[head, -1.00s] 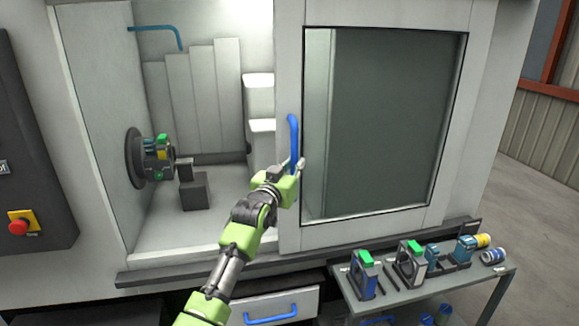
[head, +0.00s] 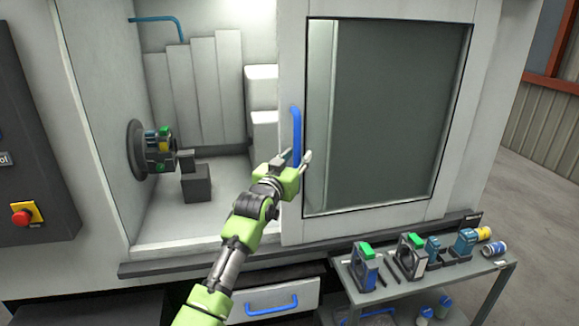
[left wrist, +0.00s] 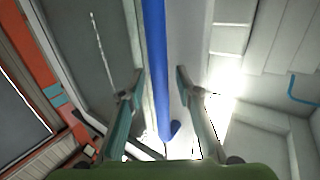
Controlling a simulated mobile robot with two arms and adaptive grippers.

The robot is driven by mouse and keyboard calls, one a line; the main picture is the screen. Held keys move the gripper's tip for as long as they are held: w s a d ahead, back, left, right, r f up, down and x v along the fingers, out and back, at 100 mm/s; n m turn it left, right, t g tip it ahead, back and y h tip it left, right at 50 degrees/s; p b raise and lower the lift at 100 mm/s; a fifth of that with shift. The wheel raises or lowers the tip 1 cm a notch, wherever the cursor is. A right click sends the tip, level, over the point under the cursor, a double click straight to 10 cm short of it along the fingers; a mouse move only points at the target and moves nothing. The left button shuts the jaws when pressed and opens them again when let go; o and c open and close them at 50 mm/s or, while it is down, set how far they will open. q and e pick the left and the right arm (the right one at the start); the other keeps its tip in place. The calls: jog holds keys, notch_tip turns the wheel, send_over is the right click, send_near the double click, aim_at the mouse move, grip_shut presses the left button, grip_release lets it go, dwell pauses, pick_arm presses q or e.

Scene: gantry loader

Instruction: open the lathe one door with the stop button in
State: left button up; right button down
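The lathe door (head: 377,228) is slid to the right in the head view, leaving a wide opening at its left. Its blue handle (head: 297,135) stands upright near the door's left edge. My left gripper (head: 297,158) is at the handle's lower part. In the left wrist view, the blue handle (left wrist: 156,60) runs between the two spread fingers (left wrist: 158,82), with gaps on both sides. The red stop button (head: 21,217) sits on a yellow plate on the dark panel at the far left; I cannot tell whether it is pressed in. My right gripper is out of view.
Inside the opening are a chuck (head: 150,146) and a grey block (head: 196,184). A drawer with a blue handle (head: 271,307) is below. A grey cart (head: 440,284) with several tools stands at the lower right. Open floor lies at the right.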

pick_arm(q)
jog(key=v, duration=1.1)
jog(key=shift+s, duration=0.3)
jog(key=s+a+f+n+g+y, duration=0.1)
jog(key=s+a+f+g+y, duration=0.15)
jog(key=f, duration=1.65)
jog(key=s+a+f+g+y, duration=0.1)
jog(key=s+a+f+g, duration=0.25)
jog(key=f, duration=1.65)
jog(key=s+a+f+g, duration=0.3)
jog(key=s+f+g, duration=0.1)
jog(key=s+f, duration=1.45)
jog(key=s+a+f+g, duration=0.2)
jog(key=s+f, duration=0.4)
jog(key=s, duration=0.7)
jog(key=s+a+f+g+y, duration=0.1)
jog(key=s+a+f+g, duration=0.1)
jog(key=s+f, duration=0.5)
jog(key=s+a+f+g+y+b, duration=0.1)
jog(key=s+a+f, duration=0.3)
jog(key=s, duration=1.5)
notch_tip(320, 180, down, 3)
jog(key=shift+s+r+g, duration=0.2)
jog(key=shift+s+g, duration=0.15)
jog(key=shift+g, duration=0.25)
